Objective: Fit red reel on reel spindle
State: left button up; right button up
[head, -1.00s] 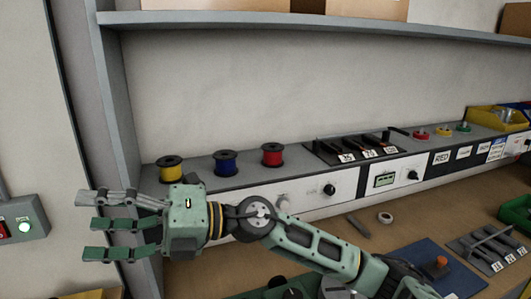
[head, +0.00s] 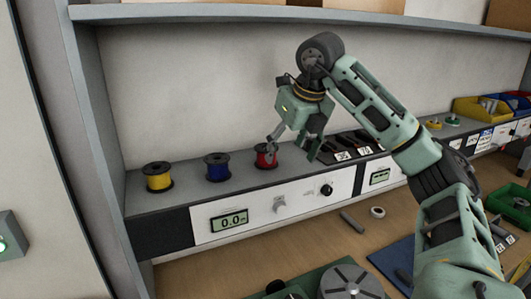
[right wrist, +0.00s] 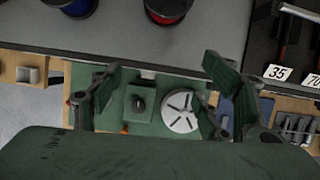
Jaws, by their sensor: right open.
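The red reel (head: 266,155), with dark flanges, stands upright on the grey shelf top, right of the blue reel (head: 217,167) and yellow reel (head: 158,177). My right gripper (head: 291,152) is open, pointing down just right of the red reel; one finger overlaps it in the head view. In the right wrist view the red reel (right wrist: 168,10) is at the top edge, beyond the spread fingers (right wrist: 160,85), with nothing between them. I cannot identify the reel spindle for certain. A green board (head: 312,281) with a slotted grey disc (head: 350,281) is on the bench below. My left gripper is out of view.
Numbered tool slots (head: 347,147) are close to the right of my right gripper. An instrument panel with a display (head: 229,221) fronts the shelf. A grey upper shelf (head: 220,14) runs above. A tape ring (head: 377,212) lies on the bench.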

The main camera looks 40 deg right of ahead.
jog(key=w+p, duration=0.1)
jog(key=w, duration=0.1)
jog(key=w+d+p, duration=0.1)
jog(key=w, duration=0.2)
jog(key=w+d+p, duration=0.1)
jog(key=w, duration=0.2)
jog(key=shift+w+r, duration=0.1)
jog(key=shift+w, duration=0.1)
jog(key=p+x, duration=0.2)
jog(key=x, duration=0.2)
jog(key=shift+w+d+f, duration=0.1)
jog(key=shift+w+f, duration=0.15)
jog(key=shift+w, duration=0.05)
jog(key=shift+w+f, duration=0.1)
jog(key=shift+f, duration=0.3)
jog(key=shift+c, duration=0.3)
jog(key=shift+r, duration=0.1)
jog(key=shift+c, duration=0.9)
jog(key=c, duration=1.4)
